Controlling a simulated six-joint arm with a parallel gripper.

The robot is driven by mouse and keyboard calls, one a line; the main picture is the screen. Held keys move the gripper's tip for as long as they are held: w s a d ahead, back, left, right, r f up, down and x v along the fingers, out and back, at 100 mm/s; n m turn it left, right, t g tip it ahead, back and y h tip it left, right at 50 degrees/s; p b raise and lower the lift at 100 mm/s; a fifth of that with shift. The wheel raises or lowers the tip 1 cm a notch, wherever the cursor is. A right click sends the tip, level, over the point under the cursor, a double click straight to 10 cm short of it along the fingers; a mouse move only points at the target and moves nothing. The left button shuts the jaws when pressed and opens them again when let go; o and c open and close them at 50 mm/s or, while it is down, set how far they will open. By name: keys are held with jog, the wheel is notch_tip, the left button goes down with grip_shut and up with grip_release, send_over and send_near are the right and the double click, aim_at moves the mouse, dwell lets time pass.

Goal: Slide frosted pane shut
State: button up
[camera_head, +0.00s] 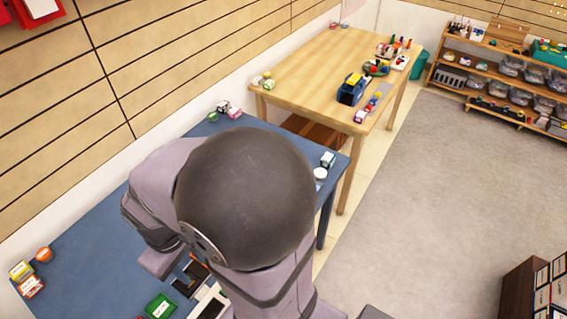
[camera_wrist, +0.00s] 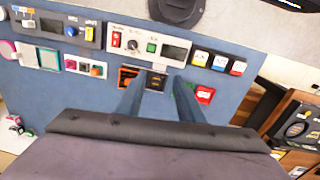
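I cannot make out a frosted pane for certain in either view. A low dark piece with orange parts (camera_wrist: 128,77) lies on the blue table, and a black block (camera_wrist: 156,81) sits beside it, showing between my fingers. A dark framed piece (camera_head: 188,277) shows beside my arm in the head view, partly hidden. My gripper (camera_wrist: 160,84) points at this area with its two fingers apart and nothing visibly held. Contact with the pieces cannot be told. My arm hides the middle of the table in the head view.
A grey panel with switches and a display (camera_wrist: 148,44) lies just beyond the fingers. A red block (camera_wrist: 205,94) and a green block (camera_head: 160,306) are close by. Several small panels and coloured blocks line the blue table (camera_head: 90,235). A wooden table (camera_head: 310,75) stands behind.

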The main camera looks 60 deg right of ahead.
jog(key=w+d+f+n+h+b, duration=0.4)
jog(key=d+f+b, duration=0.3)
jog(key=d, duration=0.9)
jog(key=w+d+f+n+h+b, duration=0.4)
jog(key=d+f+n+b, duration=0.3)
jog(key=d+b, duration=0.5)
jog(key=w+d+f+n+h+b, duration=0.4)
jog(key=d+f+b, duration=0.4)
jog(key=d, duration=1.2)
jog(key=shift+w+d+n+h+b, duration=0.15)
jog(key=shift+d+n+h+b, duration=0.2)
jog(key=shift+n+b, duration=0.6)
jog(key=shift+d, duration=0.4)
jog(key=shift+p+x, duration=0.55)
jog(key=shift+x, duration=3.05)
grip_shut()
